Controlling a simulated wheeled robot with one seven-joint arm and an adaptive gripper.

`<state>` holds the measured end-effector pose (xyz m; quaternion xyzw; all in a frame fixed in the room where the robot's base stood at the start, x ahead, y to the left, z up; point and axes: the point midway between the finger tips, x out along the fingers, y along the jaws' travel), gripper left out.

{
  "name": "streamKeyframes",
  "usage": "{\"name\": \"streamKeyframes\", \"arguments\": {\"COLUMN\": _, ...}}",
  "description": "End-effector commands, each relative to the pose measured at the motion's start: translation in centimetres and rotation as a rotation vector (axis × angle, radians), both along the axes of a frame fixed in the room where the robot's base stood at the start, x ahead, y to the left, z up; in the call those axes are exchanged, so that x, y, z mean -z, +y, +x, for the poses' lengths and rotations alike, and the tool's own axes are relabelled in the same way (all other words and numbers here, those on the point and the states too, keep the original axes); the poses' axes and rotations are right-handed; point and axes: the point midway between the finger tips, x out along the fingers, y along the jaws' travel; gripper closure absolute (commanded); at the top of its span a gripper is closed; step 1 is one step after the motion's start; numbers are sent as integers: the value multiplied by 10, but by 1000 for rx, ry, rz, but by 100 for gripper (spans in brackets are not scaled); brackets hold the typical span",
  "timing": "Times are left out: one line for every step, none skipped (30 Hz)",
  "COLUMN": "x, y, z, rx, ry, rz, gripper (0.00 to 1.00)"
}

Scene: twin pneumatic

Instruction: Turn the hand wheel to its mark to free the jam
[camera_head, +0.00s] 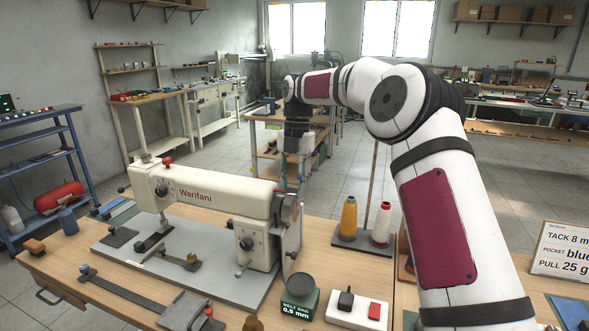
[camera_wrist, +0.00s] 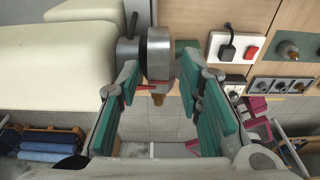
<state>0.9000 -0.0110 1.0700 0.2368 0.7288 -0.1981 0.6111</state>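The sewing machine (camera_head: 215,195), cream and marked "Warifani", stands on a grey plate on the wooden table. Its grey metal hand wheel (camera_head: 288,208) is at the right end of the arm. In the wrist view the hand wheel (camera_wrist: 160,52) is a short metal drum ahead, between the fingertips. My gripper (camera_wrist: 159,72) is open, with green-padded fingers on either side of the wheel; whether a pad touches it I cannot tell. A small red pointer (camera_wrist: 127,93) shows near the left finger. In the head view my gripper (camera_head: 297,172) points down above the wheel.
A dark-topped green box (camera_head: 298,300) and a white panel with a black plug and red switch (camera_head: 357,308) sit right of the machine. Yellow (camera_head: 348,217) and white (camera_head: 382,223) thread cones stand behind. A sign (camera_head: 562,250) is at right.

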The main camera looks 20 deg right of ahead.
Motion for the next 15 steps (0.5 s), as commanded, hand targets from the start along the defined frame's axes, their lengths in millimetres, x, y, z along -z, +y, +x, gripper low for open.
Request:
{"name": "streamKeyframes", "arguments": {"x": -10, "y": -1, "z": 3, "rx": 1, "ry": -4, "rz": 1, "gripper": 67}}
{"name": "streamKeyframes", "arguments": {"x": -16, "y": -1, "z": 4, "rx": 1, "ry": -4, "rz": 1, "gripper": 67}}
{"name": "streamKeyframes", "arguments": {"x": -23, "y": -2, "z": 4, "rx": 0, "ry": -3, "rz": 0, "gripper": 67}}
{"name": "streamKeyframes", "arguments": {"x": -27, "y": -2, "z": 5, "rx": 0, "ry": -3, "rz": 0, "gripper": 67}}
{"name": "streamKeyframes", "arguments": {"x": -31, "y": -2, "z": 5, "rx": 0, "ry": -1, "rz": 0, "gripper": 67}}
{"name": "streamKeyframes", "arguments": {"x": -35, "y": -3, "z": 6, "rx": 0, "ry": -3, "rz": 0, "gripper": 67}}
{"name": "streamKeyframes", "arguments": {"x": -38, "y": -3, "z": 6, "rx": 0, "ry": 0, "rz": 0, "gripper": 67}}
{"name": "streamKeyframes", "arguments": {"x": -41, "y": -4, "z": 7, "rx": 1, "ry": -1, "rz": 0, "gripper": 67}}
{"name": "streamKeyframes", "arguments": {"x": -44, "y": -4, "z": 7, "rx": 1, "ry": 0, "rz": 0, "gripper": 67}}
{"name": "streamKeyframes", "arguments": {"x": -46, "y": -5, "z": 7, "rx": 0, "ry": 1, "rz": 1, "gripper": 67}}
{"name": "streamKeyframes", "arguments": {"x": -47, "y": -5, "z": 7, "rx": 0, "ry": 0, "rz": 0, "gripper": 67}}
{"name": "streamKeyframes", "arguments": {"x": -49, "y": -5, "z": 7, "rx": 0, "ry": 0, "rz": 0, "gripper": 67}}
{"name": "streamKeyframes", "arguments": {"x": -50, "y": -5, "z": 8, "rx": 0, "ry": 0, "rz": 0, "gripper": 67}}
{"name": "streamKeyframes", "arguments": {"x": -50, "y": -5, "z": 8, "rx": 0, "ry": 0, "rz": 0, "gripper": 67}}
{"name": "streamKeyframes", "arguments": {"x": -50, "y": -5, "z": 7, "rx": 0, "ry": 1, "rz": 0, "gripper": 67}}
